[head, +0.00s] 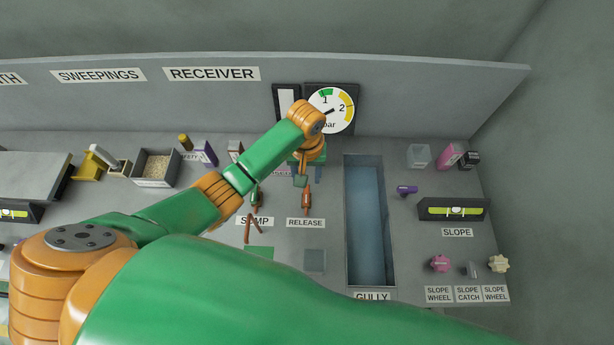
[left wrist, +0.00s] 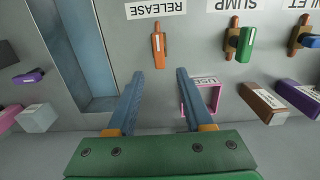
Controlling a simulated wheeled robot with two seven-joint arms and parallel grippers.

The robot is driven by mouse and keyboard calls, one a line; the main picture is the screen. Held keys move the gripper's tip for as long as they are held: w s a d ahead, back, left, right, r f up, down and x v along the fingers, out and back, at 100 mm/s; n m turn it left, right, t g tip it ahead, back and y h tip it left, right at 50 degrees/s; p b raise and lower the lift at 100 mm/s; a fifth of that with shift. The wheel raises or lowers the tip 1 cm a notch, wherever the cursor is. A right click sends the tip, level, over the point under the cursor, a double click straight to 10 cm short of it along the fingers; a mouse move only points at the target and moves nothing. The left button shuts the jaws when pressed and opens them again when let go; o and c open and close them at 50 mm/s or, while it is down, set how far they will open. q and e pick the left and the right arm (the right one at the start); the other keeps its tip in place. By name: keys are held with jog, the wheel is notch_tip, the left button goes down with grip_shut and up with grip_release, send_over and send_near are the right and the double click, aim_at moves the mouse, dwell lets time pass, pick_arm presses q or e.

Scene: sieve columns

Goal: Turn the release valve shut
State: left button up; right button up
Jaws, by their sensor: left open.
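The release valve (head: 307,199) is a small orange handle on the grey bench, just above the RELEASE label (head: 305,223) in the head view. It also shows in the left wrist view (left wrist: 158,48), its long side running straight toward and away from the upside-down label. My left gripper (head: 308,173) is beyond the valve in the head view. In the left wrist view its two blue fingers (left wrist: 160,72) are open and apart, with the valve ahead between their lines. Nothing is between the fingers. My right gripper is in neither view.
The SUMP valve (left wrist: 245,42) with a green handle stands beside it. A pink frame (left wrist: 200,97) lies close to one finger. The sunken gully (head: 369,220) is right of the valve. A pressure gauge (head: 342,118) stands at the back wall.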

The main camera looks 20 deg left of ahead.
aim_at(306, 194)
pick_arm(q)
jog(key=f, duration=0.1)
jog(key=s+f+b, duration=0.1)
jog(key=f, duration=0.1)
jog(key=s+f, duration=0.1)
jog(key=f, duration=0.1)
jog(key=shift+d+f, duration=0.1)
jog(key=shift+d, duration=0.2)
jog(key=shift+w+f+b, duration=0.2)
jog(key=shift+f+b, duration=0.05)
jog(key=shift+b, duration=0.05)
jog(key=shift+w+a, duration=0.1)
grip_shut()
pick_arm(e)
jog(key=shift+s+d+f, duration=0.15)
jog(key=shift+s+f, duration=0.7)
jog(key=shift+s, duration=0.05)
